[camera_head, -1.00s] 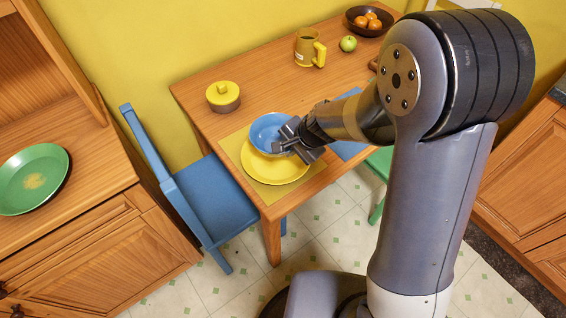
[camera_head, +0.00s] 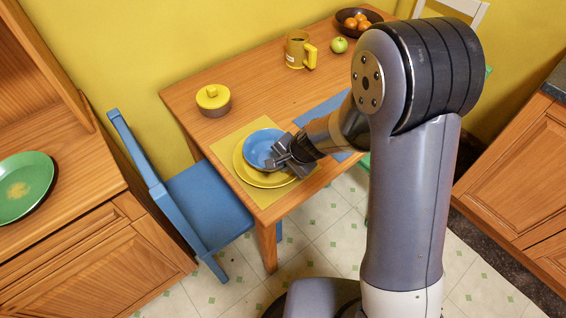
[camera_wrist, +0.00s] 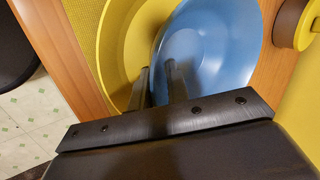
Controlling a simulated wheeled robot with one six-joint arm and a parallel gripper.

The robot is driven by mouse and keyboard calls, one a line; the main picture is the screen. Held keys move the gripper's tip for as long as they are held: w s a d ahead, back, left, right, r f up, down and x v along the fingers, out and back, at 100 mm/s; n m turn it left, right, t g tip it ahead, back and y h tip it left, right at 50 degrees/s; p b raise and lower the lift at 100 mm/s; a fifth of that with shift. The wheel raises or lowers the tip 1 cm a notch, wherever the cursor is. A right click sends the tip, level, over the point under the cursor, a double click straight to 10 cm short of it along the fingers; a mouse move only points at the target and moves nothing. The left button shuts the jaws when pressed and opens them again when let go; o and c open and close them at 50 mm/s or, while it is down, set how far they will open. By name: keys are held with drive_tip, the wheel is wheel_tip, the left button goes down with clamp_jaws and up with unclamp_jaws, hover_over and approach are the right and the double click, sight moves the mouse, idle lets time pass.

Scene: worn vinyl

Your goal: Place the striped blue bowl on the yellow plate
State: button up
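The blue bowl (camera_head: 262,145) is over the yellow plate (camera_head: 243,173), covering its upper right part. I cannot tell whether it touches the plate. No clear stripes show. The plate lies on a yellow placemat near the table's front corner. My gripper (camera_head: 281,158) is at the bowl's near right rim. In the wrist view, my gripper's fingers (camera_wrist: 158,80) stand on either side of the rim, one over the plate (camera_wrist: 122,50), one inside the bowl (camera_wrist: 215,50). They look closed on the rim, with the tips partly hidden.
A blue chair (camera_head: 205,200) is left of the table. A blue placemat (camera_head: 325,110) lies to the right.

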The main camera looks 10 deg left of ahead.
drive_tip(key=shift+o, duration=1)
drive_tip(key=shift+r, duration=0.1)
drive_tip(key=shift+r, duration=0.25)
drive_tip(key=p+v, duration=0.3)
drive_tip(key=v, duration=0.8)
drive_tip(key=shift+s+d+r, duration=0.15)
drive_tip(key=shift+d+r, duration=0.1)
drive_tip(key=b+x, duration=0.3)
drive_tip(key=x, duration=0.9)
drive_tip(key=shift+a+f, duration=0.1)
drive_tip(key=shift+f, duration=0.25)
drive_tip(key=shift+r+p, duration=0.4)
drive_tip(key=shift+r, duration=1)
